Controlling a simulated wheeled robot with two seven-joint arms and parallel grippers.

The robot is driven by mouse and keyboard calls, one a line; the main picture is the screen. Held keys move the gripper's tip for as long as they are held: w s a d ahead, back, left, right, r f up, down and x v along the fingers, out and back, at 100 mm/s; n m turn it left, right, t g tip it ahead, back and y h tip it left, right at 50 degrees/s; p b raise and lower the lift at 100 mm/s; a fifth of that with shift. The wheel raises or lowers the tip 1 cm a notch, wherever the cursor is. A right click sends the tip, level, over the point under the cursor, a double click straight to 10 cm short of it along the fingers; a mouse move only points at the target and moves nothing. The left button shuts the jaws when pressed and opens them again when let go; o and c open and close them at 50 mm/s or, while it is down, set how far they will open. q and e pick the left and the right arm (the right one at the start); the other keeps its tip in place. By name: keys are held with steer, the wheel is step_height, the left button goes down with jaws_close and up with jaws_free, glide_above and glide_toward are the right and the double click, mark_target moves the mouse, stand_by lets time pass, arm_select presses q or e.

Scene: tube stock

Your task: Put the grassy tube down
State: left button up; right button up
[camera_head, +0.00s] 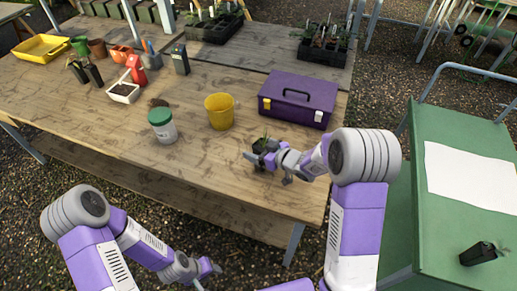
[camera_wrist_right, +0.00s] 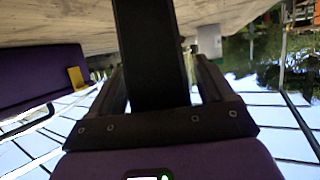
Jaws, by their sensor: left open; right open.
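The grassy tube (camera_head: 261,160) is a dark tube with a green tuft on top, over the front right of the wooden table (camera_head: 218,163). My right gripper (camera_head: 272,162) is at the tube. In the right wrist view the dark tube (camera_wrist_right: 150,55) stands between the two fingers of the right gripper (camera_wrist_right: 160,90), which are open around it. The tube's lower end is largely hidden, so I cannot tell whether it rests on the table. My left gripper (camera_head: 208,271) is open and empty, low in front of the table's front edge.
A purple toolbox (camera_head: 298,99) stands just behind the grassy tube. A yellow pot (camera_head: 219,111) and a white jar with green lid (camera_head: 162,126) stand to its left. A green table (camera_head: 450,222) at right holds a white sheet (camera_head: 470,178) and another dark tube (camera_head: 481,253).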

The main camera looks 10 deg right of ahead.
steer(key=p+v, duration=0.2)
steer(key=v, duration=1)
steer(key=shift+p, duration=0.35)
